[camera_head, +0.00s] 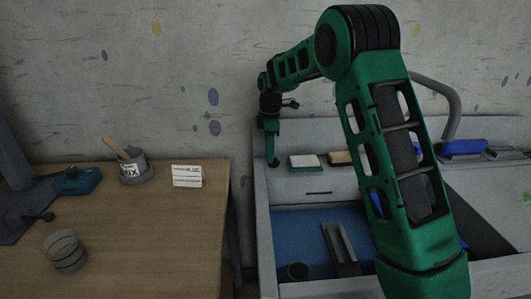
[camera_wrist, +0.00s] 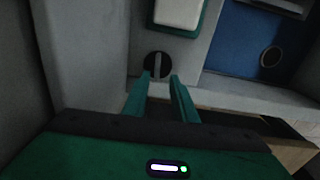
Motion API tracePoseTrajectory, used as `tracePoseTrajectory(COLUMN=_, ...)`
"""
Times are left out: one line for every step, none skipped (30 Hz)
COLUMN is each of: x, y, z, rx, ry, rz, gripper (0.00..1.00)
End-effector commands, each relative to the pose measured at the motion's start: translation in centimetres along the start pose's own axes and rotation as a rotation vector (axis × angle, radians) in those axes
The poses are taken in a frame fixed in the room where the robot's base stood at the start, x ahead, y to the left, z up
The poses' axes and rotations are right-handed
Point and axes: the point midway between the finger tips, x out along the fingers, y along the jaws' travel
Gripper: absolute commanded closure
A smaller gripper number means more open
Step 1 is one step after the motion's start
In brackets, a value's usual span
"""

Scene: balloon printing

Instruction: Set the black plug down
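The black plug (camera_wrist: 157,65) is a round black disc with a pale bar across it. In the wrist view it lies on the grey ledge of the sink unit, below a green-edged white block. My gripper (camera_wrist: 161,77) is open, with its two green fingers apart at the near edge of the plug and a gap between them. In the head view my gripper (camera_head: 272,157) points down at the left end of the ledge, and the plug is a small dark spot at the fingertips.
The sink basin (camera_head: 305,228) has a blue floor, a dark round drain (camera_head: 298,271) and a grey rack. A white-topped block (camera_head: 304,161) stands close right of my gripper. The wooden table (camera_head: 190,220) at left holds a MIX pot (camera_head: 134,171) and a card (camera_head: 187,176).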

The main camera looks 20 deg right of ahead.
Motion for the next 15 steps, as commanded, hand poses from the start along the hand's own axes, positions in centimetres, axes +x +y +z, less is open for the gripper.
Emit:
tracePoseTrajectory(x=0.7, y=-0.9, z=-0.1, rx=-0.006, ry=-0.006, rz=-0.034, gripper=0.75)
tracePoseTrajectory(x=0.2, y=-0.8, z=-0.1, rx=-0.007, ry=-0.006, rz=-0.033, gripper=0.75)
tracePoseTrajectory(x=-0.6, y=-0.9, z=-0.1, rx=-0.007, ry=-0.006, rz=-0.032, gripper=0.75)
tracePoseTrajectory(x=-1.3, y=-0.9, z=-0.1, rx=-0.007, ry=-0.006, rz=-0.030, gripper=0.75)
tracePoseTrajectory(x=-2.1, y=-0.9, z=-0.1, rx=-0.007, ry=-0.006, rz=-0.027, gripper=0.75)
tracePoseTrajectory(x=-3.2, y=-1.1, z=-0.1, rx=-0.006, ry=-0.006, rz=-0.023, gripper=0.75)
tracePoseTrajectory(x=-4.1, y=-1.2, z=-0.1, rx=-0.006, ry=-0.005, rz=-0.019, gripper=0.75)
tracePoseTrajectory(x=-4.9, y=-1.3, z=-0.1, rx=-0.005, ry=-0.004, rz=-0.016, gripper=0.75)
tracePoseTrajectory(x=-6.0, y=-1.4, z=-0.1, rx=-0.005, ry=-0.004, rz=-0.013, gripper=0.75)
tracePoseTrajectory(x=-6.7, y=-1.4, z=-0.1, rx=-0.005, ry=-0.003, rz=-0.012, gripper=0.75)
tracePoseTrajectory(x=-7.3, y=-1.5, z=0.0, rx=-0.006, ry=-0.003, rz=-0.011, gripper=0.75)
tracePoseTrajectory(x=-8.1, y=-1.5, z=0.0, rx=-0.006, ry=-0.003, rz=-0.009, gripper=0.75)
tracePoseTrajectory(x=-8.7, y=-1.5, z=0.0, rx=-0.006, ry=-0.003, rz=-0.009, gripper=0.75)
tracePoseTrajectory(x=-9.2, y=-1.5, z=0.0, rx=-0.005, ry=-0.003, rz=-0.009, gripper=0.75)
tracePoseTrajectory(x=-9.8, y=-1.5, z=0.1, rx=-0.004, ry=-0.003, rz=-0.008, gripper=0.75)
